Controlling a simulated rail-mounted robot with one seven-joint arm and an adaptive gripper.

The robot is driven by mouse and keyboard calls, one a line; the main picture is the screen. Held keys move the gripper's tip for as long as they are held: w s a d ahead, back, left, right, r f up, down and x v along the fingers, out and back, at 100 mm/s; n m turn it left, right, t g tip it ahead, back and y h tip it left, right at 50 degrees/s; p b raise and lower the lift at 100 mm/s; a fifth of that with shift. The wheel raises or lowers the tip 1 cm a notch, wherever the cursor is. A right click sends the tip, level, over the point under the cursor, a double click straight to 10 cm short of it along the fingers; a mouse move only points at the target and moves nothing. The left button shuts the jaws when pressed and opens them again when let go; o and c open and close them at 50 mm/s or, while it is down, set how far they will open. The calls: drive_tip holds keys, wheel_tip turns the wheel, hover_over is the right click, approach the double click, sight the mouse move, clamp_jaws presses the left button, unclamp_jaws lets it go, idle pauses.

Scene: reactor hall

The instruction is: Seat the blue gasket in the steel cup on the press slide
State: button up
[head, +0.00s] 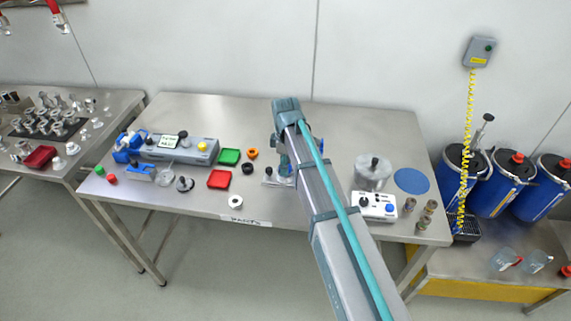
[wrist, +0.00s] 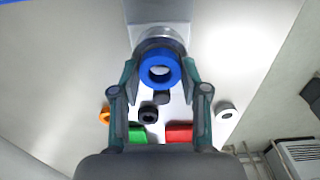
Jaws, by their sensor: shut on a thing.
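In the wrist view, my gripper (wrist: 160,72) is shut on the blue gasket (wrist: 160,55), a thick ring between its two fingertips. Behind the gasket is a round steel rim, which looks like the steel cup (wrist: 160,33), on a pale metal part that looks like the press slide (wrist: 160,10). The gasket covers much of the cup. I cannot tell whether it touches the cup or is held just above it. In the head view, my gripper (head: 281,160) is low over the middle of the table, and my arm hides the gasket and cup.
On the steel table (head: 335,125), a green tray (head: 229,157), a red tray (head: 219,179), and orange (head: 252,154), black (head: 247,168) and white (head: 236,201) rings lie left of my gripper. A control box (head: 374,206) and a blue disc (head: 411,181) are to the right.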

drive_tip(key=shift+f, duration=0.45)
idle(0.3)
drive_tip(key=o, duration=1.4)
wheel_tip(320, 180, up, 7)
drive_tip(key=p, duration=0.4)
idle(0.4)
idle(0.3)
